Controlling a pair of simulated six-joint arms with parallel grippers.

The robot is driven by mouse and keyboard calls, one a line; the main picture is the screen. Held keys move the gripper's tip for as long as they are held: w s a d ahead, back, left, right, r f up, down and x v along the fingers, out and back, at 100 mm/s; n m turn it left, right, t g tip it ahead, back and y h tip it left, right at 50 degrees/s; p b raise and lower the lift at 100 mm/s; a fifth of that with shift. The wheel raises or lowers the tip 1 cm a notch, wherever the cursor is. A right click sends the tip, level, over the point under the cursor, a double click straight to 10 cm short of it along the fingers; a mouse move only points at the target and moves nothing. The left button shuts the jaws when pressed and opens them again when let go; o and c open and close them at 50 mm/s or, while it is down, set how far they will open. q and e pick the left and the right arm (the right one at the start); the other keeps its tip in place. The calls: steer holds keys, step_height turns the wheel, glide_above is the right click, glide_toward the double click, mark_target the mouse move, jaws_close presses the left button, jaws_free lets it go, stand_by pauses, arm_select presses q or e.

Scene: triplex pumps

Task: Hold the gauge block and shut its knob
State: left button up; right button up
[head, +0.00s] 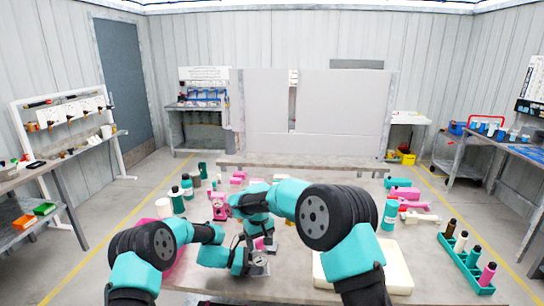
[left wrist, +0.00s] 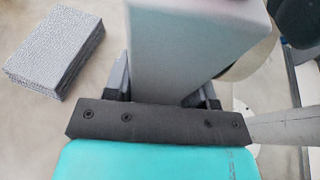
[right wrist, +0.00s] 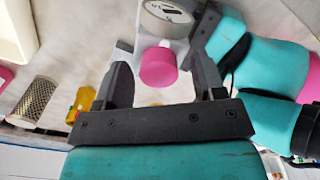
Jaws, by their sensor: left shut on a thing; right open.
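The gauge block (left wrist: 197,35) is a pale grey block that fills the top middle of the left wrist view. My left gripper (left wrist: 165,90) is shut on it. In the right wrist view the block's round dial (right wrist: 170,14) shows at the top. Its pink knob (right wrist: 158,68) sticks out below the dial. My right gripper (right wrist: 162,78) is open, with one finger on each side of the knob and gaps showing. In the head view the block (head: 260,264) is low near the table's front, with my right gripper (head: 262,243) just above it.
A cream tray (head: 395,272) lies to the right on the table. A teal rack (head: 470,270) with several bottles stands at the far right. Pink and teal parts crowd the table behind my arms. A grey textured block (left wrist: 55,50) lies beside my left gripper.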

steer(key=n, duration=1.4)
steer(key=shift+r+n, duration=0.25)
steer(key=shift+n, duration=0.05)
step_height(320, 180, up, 12)
step_height(320, 180, up, 8)
steer(key=t+y, duration=0.3)
steer(key=t, duration=0.2)
glide_above(260, 241)
steer(key=w+d, duration=0.2)
steer(key=w, duration=0.2)
step_height(260, 241, up, 10)
steer(key=w+d+n+t+y, duration=0.1)
steer(key=d+t+y, duration=0.1)
steer(key=t, duration=0.2)
steer(key=shift+w+d+f, duration=0.15)
steer(key=shift+w+d, duration=0.05)
steer(key=shift+d, duration=0.15)
